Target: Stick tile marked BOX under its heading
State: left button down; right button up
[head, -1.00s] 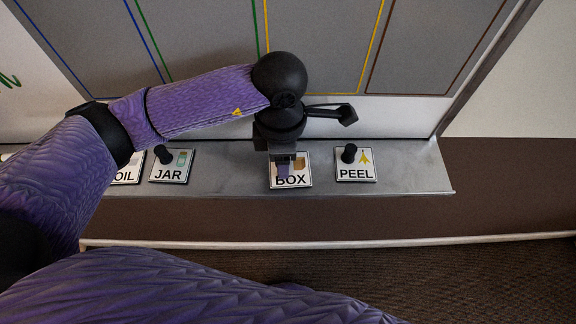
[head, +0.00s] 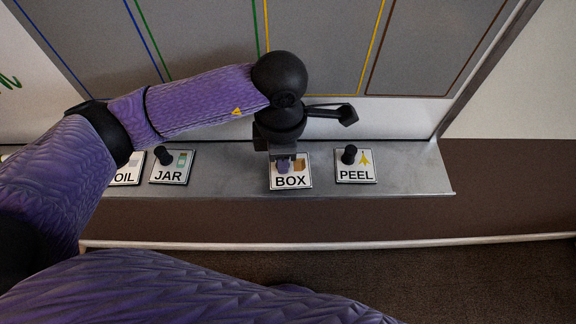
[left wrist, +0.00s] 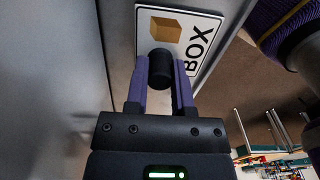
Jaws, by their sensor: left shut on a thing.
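The tile marked BOX (head: 291,181) is a white square with a brown box picture and a black knob. It lies on the grey ledge (head: 225,183) under the board. It also shows in the left wrist view (left wrist: 201,32), where its black knob sits between my fingers. My left gripper (head: 284,160) is above the tile and shut on its knob; it also shows in the left wrist view (left wrist: 160,88). The board (head: 320,48) has areas outlined in blue, green, yellow and brown; their headings are out of view. My right gripper is not in view.
The PEEL tile (head: 356,174) lies to the right of the BOX tile. The JAR tile (head: 168,175) and the OIL tile (head: 126,178), partly behind my arm, lie to the left. The ledge between JAR and BOX is bare.

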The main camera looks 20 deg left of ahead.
pick_arm(q)
jog(key=shift+r, duration=0.1)
dwell(0.3)
jog(key=shift+r+p, duration=2.1)
jog(key=shift+r, duration=0.85)
jog(key=shift+f, duration=0.1)
